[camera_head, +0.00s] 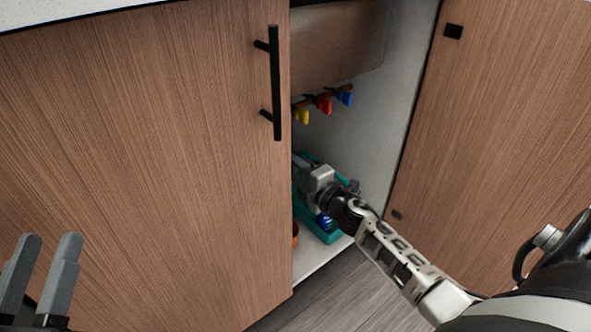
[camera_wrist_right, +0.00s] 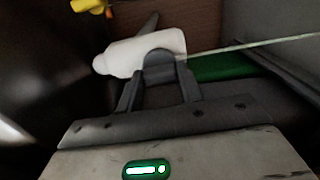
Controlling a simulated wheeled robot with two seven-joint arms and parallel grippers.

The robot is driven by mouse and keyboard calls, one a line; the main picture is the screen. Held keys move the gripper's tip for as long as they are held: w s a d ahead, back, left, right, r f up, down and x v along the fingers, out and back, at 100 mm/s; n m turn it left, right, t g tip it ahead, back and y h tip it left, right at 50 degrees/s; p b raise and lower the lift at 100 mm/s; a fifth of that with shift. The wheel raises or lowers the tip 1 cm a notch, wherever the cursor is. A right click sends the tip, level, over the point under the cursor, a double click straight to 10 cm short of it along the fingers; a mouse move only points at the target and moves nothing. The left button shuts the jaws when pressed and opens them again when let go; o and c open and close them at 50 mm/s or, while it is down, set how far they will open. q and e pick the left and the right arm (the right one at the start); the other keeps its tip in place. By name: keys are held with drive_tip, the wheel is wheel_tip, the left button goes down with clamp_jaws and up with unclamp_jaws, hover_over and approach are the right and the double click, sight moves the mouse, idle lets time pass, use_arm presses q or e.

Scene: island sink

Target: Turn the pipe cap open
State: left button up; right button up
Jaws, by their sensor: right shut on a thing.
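My right gripper (camera_head: 314,178) is inside the open cabinet, over a teal caddy (camera_head: 325,236). In the right wrist view its fingers (camera_wrist_right: 163,62) are closed against a white rounded object (camera_wrist_right: 125,57) with a narrow left end. I cannot tell whether this is the pipe cap; no part is clearly recognisable as one. Coloured handles hang on a bar above the gripper: yellow (camera_head: 302,116), red (camera_head: 324,105) and blue (camera_head: 345,98). My left gripper (camera_head: 51,238) is empty outside the cabinet, at the lower left, with its fingers apart.
The left cabinet door (camera_head: 140,150), with a black handle (camera_head: 276,85), is closed. The right door (camera_head: 500,130) stands open. An orange item (camera_head: 295,234) is partly hidden beside the caddy. A pale side wall (camera_head: 375,120) bounds the space.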

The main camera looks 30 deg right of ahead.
drive_tip(key=shift+f, duration=0.1)
drive_tip(key=o, duration=1)
use_arm(q)
drive_tip(key=shift+f, duration=0.1)
use_arm(e)
drive_tip(key=shift+s, duration=0.2)
use_arm(q)
wheel_tip(320, 180, down, 6)
drive_tip(key=s+n+g+y+p, duration=0.2)
drive_tip(key=n+g+p, duration=0.1)
drive_tip(key=n+g, duration=0.1)
drive_tip(key=shift+s+d+p, duration=0.2)
drive_tip(key=shift+d+p, duration=0.1)
drive_tip(key=shift+d, duration=0.1)
use_arm(e)
drive_tip(key=s, duration=0.5)
drive_tip(key=s+d, duration=0.1)
drive_tip(key=s, duration=0.9)
drive_tip(key=shift+s+d, duration=0.15)
drive_tip(key=shift+s, duration=0.2)
